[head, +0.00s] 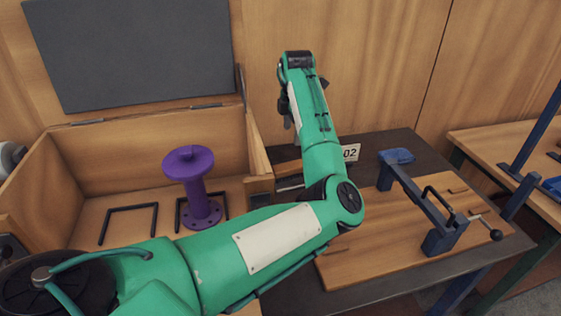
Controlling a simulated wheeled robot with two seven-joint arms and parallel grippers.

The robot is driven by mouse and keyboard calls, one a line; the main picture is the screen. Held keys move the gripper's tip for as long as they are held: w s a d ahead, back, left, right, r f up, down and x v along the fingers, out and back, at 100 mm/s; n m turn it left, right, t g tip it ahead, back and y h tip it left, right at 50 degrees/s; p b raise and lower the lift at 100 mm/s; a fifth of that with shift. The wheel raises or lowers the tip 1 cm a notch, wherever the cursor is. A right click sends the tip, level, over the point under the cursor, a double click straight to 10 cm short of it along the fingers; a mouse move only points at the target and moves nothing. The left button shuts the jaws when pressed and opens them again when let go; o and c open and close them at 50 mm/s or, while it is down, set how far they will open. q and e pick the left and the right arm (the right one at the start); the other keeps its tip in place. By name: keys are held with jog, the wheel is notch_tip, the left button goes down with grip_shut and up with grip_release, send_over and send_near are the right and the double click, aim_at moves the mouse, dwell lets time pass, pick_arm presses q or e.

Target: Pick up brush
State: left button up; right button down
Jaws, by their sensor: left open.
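I cannot make out a brush for certain. Behind my green left arm, part of a low wooden holder (285,158) shows, with narrow dark and pale items (290,183) in or beside it. My arm hides most of them, so I cannot tell whether one is the brush. My left gripper (287,112) is a small dark shape beside the raised forearm, mostly hidden, above and behind this spot. It is open, and I see nothing held. My right gripper is out of view.
An open wooden box (100,146) at left holds a purple flanged pipe (196,186) and black brackets (129,210). On the dark table (375,146), a wooden board (360,262) carries a blue clamp (418,200). Another bench (490,135) is right.

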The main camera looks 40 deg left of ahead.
aim_at(289, 165)
pick_arm(q)
jog(key=shift+h, duration=0.4)
jog(key=f, duration=0.6)
jog(key=f+p, duration=0.1)
jog(key=f, duration=0.1)
jog(key=shift+s+a+f, duration=0.25)
jog(key=shift+s+f, duration=0.05)
jog(key=shift+f, duration=0.1)
notch_tip(289, 165, down, 5)
jog(key=shift+a+r+p, duration=0.1)
jog(key=shift+a+p, duration=0.05)
jog(key=shift+p, duration=0.5)
jog(key=shift+f, duration=0.35)
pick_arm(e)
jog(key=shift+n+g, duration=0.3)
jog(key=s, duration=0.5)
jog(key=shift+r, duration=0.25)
pick_arm(q)
jog(key=shift+c, duration=0.4)
